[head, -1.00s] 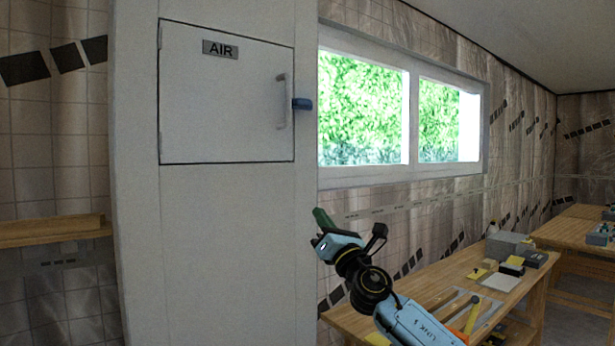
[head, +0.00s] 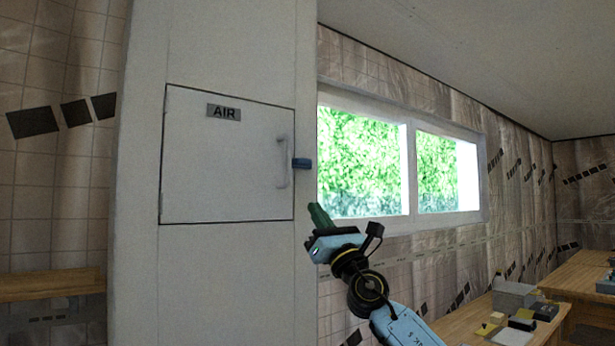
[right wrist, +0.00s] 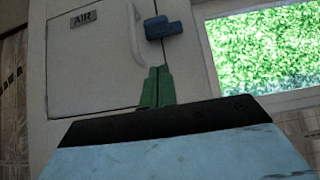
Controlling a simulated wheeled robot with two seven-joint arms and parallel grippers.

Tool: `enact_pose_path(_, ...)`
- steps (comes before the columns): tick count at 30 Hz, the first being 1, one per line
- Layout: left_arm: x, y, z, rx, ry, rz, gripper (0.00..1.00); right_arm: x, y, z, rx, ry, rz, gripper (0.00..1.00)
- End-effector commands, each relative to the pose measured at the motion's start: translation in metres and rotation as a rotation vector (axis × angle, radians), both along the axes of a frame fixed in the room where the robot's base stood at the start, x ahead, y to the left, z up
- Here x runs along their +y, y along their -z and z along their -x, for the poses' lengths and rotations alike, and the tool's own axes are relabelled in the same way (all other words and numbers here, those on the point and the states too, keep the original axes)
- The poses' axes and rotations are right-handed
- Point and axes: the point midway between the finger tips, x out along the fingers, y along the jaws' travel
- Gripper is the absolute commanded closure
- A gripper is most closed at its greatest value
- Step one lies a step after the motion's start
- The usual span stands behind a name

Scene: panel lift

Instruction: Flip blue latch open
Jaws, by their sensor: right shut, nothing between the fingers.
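The blue latch (head: 302,163) sits at the right edge of the closed white panel door (head: 215,180) marked AIR, beside its pale handle (head: 283,162). It lies sideways, and its left end reaches the door's edge. My right gripper (head: 318,213) has green fingers, shut and empty, below and slightly right of the latch. In the right wrist view the fingers (right wrist: 158,86) point up toward the latch (right wrist: 166,28), with a small gap in the picture between tips and latch. My left gripper is not in view.
A window (head: 395,165) is in the wall to the right of the white cabinet. A wooden workbench (head: 455,325) with boxes and small items stands at the lower right. A wooden shelf (head: 50,284) is at the left. The cabinet face below the door is clear.

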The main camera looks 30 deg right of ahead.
Motion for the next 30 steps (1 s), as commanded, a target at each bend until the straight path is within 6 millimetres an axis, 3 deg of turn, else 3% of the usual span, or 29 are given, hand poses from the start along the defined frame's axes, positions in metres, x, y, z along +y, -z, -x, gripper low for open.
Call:
enact_pose_path(10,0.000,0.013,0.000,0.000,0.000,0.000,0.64,0.004,-0.039,-0.039,0.000,-0.002,-0.002,1.00)
enact_pose_path(12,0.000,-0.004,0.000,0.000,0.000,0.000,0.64,0.003,-0.053,-0.038,0.002,-0.001,0.001,1.00)
enact_pose_path(16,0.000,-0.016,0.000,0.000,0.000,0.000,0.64,0.003,-0.068,-0.037,-0.001,0.001,0.001,1.00)
enact_pose_path(30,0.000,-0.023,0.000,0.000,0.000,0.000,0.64,0.003,-0.077,-0.037,0.001,-0.001,0.001,1.00)
